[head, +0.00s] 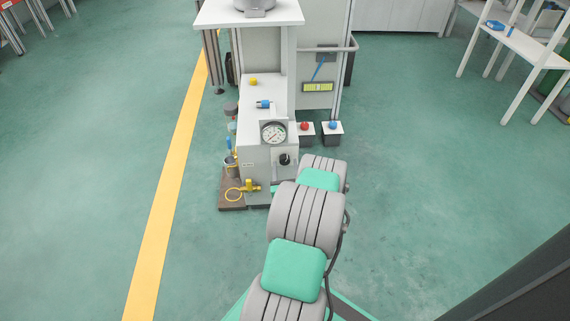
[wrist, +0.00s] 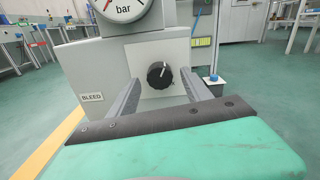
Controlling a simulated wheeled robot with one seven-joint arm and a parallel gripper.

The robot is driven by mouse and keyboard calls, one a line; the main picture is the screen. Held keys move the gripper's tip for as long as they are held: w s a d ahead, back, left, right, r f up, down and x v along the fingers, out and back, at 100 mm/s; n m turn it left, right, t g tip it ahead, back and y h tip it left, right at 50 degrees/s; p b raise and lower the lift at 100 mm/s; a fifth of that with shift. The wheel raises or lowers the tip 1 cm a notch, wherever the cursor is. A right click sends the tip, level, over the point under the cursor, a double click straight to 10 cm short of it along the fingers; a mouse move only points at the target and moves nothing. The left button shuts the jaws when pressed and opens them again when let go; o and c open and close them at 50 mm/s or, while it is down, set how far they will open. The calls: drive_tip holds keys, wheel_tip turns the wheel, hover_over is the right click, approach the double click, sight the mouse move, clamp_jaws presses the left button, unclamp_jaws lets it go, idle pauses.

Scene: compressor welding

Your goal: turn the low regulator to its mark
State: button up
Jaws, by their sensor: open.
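The regulator knob (wrist: 159,75) is black with a white pointer line, on a pale square plate (wrist: 150,98) low on the grey cabinet's front. The pointer leans slightly right of straight up, and a small dark mark shows at the plate's lower right of the knob. The knob also shows in the head view (head: 285,159). My gripper (wrist: 158,92) is open, its two fingers to the left and right of the knob, with nothing between them that I can see held. Whether the fingertips reach the knob is unclear. In the head view my arm hides the gripper.
A round pressure gauge (head: 274,133) sits above the knob. A BLEED label (wrist: 92,97) is at left. Two boxes with a red button (head: 305,127) and a blue button (head: 333,126) stand right of the cabinet. A yellow hose fitting (head: 248,187) is at lower left.

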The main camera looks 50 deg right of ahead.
drive_tip(key=shift+x, duration=0.95)
clamp_jaws()
